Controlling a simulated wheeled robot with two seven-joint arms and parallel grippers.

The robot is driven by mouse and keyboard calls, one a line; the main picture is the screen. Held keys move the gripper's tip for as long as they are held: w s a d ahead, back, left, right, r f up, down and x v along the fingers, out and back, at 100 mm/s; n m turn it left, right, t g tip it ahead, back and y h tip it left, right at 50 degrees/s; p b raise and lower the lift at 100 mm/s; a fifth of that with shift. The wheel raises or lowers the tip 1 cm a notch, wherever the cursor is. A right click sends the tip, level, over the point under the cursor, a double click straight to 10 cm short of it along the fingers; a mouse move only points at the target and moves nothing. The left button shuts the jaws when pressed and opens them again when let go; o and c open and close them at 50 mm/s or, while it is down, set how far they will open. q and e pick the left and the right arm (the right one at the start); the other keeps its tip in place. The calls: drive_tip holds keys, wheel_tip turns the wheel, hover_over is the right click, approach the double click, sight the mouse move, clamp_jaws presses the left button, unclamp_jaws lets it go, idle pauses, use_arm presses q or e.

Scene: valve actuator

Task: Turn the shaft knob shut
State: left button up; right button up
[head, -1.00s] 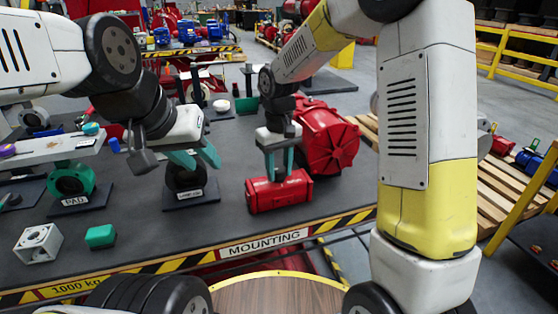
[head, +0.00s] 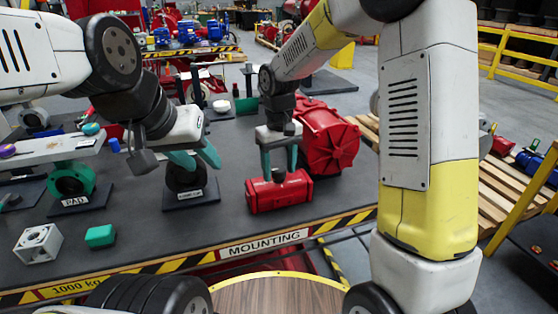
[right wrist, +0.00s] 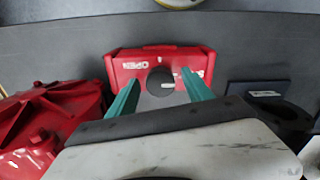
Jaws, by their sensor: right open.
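The red actuator (head: 283,196) lies on the dark bench near its front edge. The dark round shaft knob (right wrist: 160,82) sits on its top, with a white mark on its right side in the right wrist view. An upside-down OPEN label (right wrist: 130,65) is left of the knob; lettering on the right is partly hidden by a finger. My right gripper (head: 279,170) is open above the actuator, its teal fingers on either side of the knob and apart from it in the wrist view. My left gripper (head: 203,167) is open and empty above a black stand (head: 190,196).
A large red round housing (head: 330,142) stands just behind and right of the actuator. A green flange (head: 70,180), a white block (head: 38,243) and a green block (head: 100,236) are on the left.

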sight(281, 169)
wheel_tip(281, 169, up, 7)
drive_tip(key=shift+r, duration=0.2)
idle(0.3)
drive_tip(key=shift+s+d+r, duration=0.1)
drive_tip(key=shift+d+r, duration=0.1)
drive_tip(key=s+d+r+m+t+y, duration=0.1)
drive_tip(key=s+d+r+m+t, duration=0.1)
drive_tip(key=s+d, duration=0.4)
drive_tip(key=s+d+r+m+t+y, duration=0.1)
drive_tip(key=s+d+r+m+t, duration=0.2)
drive_tip(key=s+d, duration=0.4)
drive_tip(key=s+r+t, duration=0.1)
drive_tip(key=s+r, duration=0.1)
drive_tip(key=s, duration=0.3)
drive_tip(key=shift+s+d+r, duration=0.15)
drive_tip(key=shift+s+d, duration=0.15)
drive_tip(key=shift+s, duration=0.1)
